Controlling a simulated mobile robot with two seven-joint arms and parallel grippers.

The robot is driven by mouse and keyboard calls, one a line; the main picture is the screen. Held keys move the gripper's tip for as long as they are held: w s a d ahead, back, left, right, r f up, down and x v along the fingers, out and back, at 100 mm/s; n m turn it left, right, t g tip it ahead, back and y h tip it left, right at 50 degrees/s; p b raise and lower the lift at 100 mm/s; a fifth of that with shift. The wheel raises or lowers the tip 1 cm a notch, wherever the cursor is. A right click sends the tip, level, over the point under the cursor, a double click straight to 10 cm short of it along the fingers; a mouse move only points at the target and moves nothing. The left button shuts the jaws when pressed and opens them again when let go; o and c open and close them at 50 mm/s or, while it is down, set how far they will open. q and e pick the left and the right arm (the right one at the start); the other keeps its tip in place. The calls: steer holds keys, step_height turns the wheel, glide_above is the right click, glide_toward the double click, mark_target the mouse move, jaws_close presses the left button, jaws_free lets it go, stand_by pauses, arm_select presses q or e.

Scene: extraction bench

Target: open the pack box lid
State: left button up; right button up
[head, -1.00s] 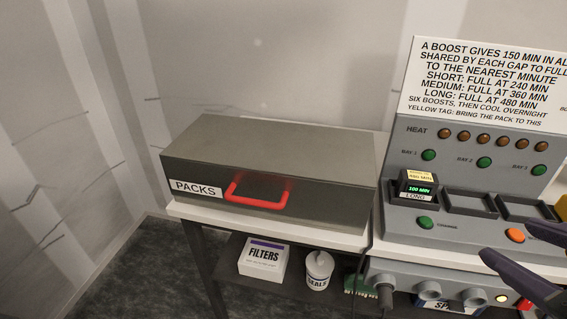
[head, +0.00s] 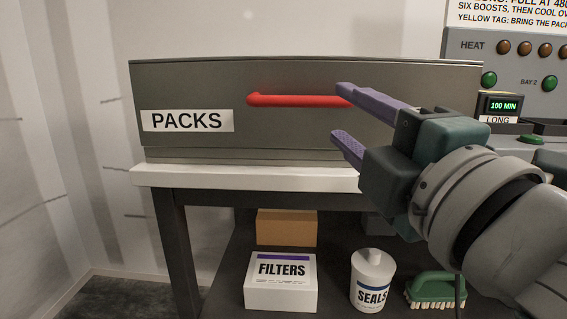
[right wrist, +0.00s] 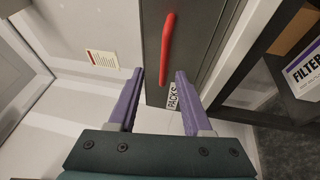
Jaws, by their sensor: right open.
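The pack box (head: 300,135) is a grey box labelled PACKS, standing on a white-topped table with its lid down. Its red handle (head: 285,100) runs across the front; its right end is hidden behind my right gripper. My right gripper (head: 342,112) is open and empty, with purple fingers, in front of the box near the handle's right part. In the right wrist view the red handle (right wrist: 166,42) lies beyond the open fingertips (right wrist: 160,78), apart from them, and the box (right wrist: 200,45) shows behind it. My left gripper is not in view.
The white tabletop edge (head: 245,176) runs under the box. On the shelf below are a FILTERS box (head: 281,285), a SEALS jar (head: 369,285), a green brush (head: 435,290) and a brown box (head: 287,228). The heating station (head: 510,75) stands at the right.

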mark_target(302, 104)
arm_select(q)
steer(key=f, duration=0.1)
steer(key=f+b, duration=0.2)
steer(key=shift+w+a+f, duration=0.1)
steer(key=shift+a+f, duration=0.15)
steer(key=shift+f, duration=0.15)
arm_select(e)
steer(key=shift+n+y, duration=0.4)
steer(key=shift+n, duration=0.1)
steer(key=x, duration=0.7)
steer(key=a+f+x, duration=0.1)
steer(key=x, duration=0.2)
steer(key=shift+a, duration=0.15)
jaws_close()
